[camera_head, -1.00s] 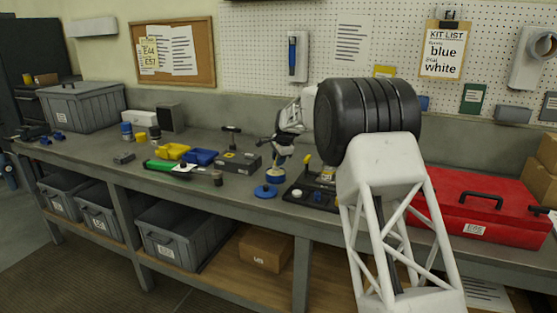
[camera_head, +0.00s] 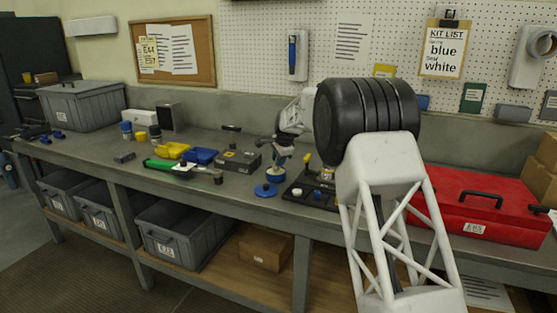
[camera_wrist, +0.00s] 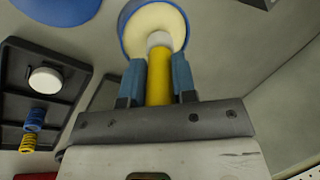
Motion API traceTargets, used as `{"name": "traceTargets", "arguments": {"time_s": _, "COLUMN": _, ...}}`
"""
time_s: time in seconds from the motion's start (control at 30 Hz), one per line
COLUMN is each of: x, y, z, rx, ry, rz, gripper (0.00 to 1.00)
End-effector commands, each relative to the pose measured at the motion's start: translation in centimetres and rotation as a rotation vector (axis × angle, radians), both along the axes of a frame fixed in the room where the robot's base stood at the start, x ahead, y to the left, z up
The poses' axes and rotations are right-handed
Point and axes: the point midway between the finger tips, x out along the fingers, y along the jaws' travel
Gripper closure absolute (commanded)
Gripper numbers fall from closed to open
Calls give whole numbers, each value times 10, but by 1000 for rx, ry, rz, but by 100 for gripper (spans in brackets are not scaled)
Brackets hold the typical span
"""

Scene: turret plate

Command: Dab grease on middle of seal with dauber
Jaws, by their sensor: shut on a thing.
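My gripper (camera_wrist: 160,80) is shut on the dauber (camera_wrist: 160,88), a yellow stick with a pale tip. In the wrist view the tip overlaps the cream grease in a round blue tin (camera_wrist: 128,22); I cannot tell whether it touches. In the head view my gripper (camera_head: 283,153) is above the blue tin (camera_head: 275,175), and the dauber is mostly hidden. A round white seal (camera_wrist: 45,80) sits on the dark tray (camera_wrist: 62,122), left of my gripper in the wrist view. The tray (camera_head: 322,207) stands right of the tin in the head view.
A blue disc like a lid (camera_head: 265,190) lies in front of the tin. A blue spring (camera_wrist: 34,119) and a yellow spring (camera_wrist: 28,143) are on the tray. A dark box (camera_head: 239,162) and yellow and blue bins stand left; a red toolbox (camera_head: 480,205) stands right.

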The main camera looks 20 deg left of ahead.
Motion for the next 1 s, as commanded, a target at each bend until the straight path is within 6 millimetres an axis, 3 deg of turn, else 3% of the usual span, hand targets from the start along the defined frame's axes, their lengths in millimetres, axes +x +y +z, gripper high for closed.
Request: {"name": "traceTargets", "arguments": {"time_s": 1.0, "x": 0, "y": 0, "z": -6, "rx": -1, "ry": 1, "rz": 0, "gripper": 98}}
